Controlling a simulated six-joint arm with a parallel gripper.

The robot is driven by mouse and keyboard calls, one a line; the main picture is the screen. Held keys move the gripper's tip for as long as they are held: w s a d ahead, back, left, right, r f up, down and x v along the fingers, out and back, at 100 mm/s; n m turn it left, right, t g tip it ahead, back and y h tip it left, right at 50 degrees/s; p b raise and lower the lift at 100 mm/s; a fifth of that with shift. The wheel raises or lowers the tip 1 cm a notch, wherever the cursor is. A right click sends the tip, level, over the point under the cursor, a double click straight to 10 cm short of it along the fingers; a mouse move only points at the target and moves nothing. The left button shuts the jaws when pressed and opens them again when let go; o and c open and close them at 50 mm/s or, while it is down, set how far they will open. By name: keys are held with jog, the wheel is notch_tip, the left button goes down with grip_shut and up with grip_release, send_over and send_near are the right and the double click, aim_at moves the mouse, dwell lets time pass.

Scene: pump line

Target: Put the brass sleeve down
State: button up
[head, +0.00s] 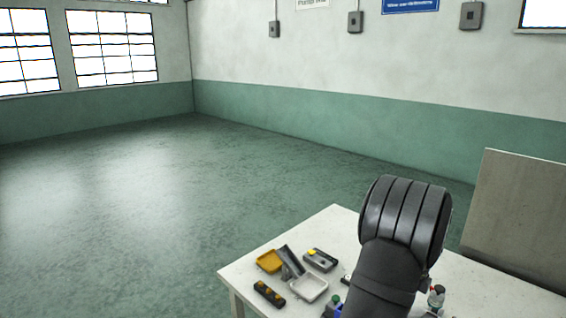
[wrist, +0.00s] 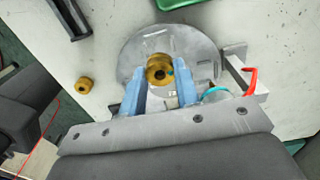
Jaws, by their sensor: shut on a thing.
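The brass sleeve (wrist: 158,66) is a short golden ring with a dark bore, seen end-on in the wrist view. My gripper (wrist: 160,76) has its two blue fingers on either side of it and is shut on it. The sleeve is over a round grey metal plate (wrist: 132,62); I cannot tell whether it touches the plate. A second, smaller brass piece (wrist: 85,84) lies on the table to the left. In the head view my arm hides the gripper and the sleeve.
The white table (head: 335,222) holds a yellow tray (head: 269,261), a white tray (head: 309,288), a grey box with a yellow part (head: 320,259) and a black block with brass pieces (head: 268,293). A red hook-shaped part (wrist: 251,82) is right of the plate. A green tray (wrist: 176,4) is beyond it.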

jog(key=shift+r, duration=0.35)
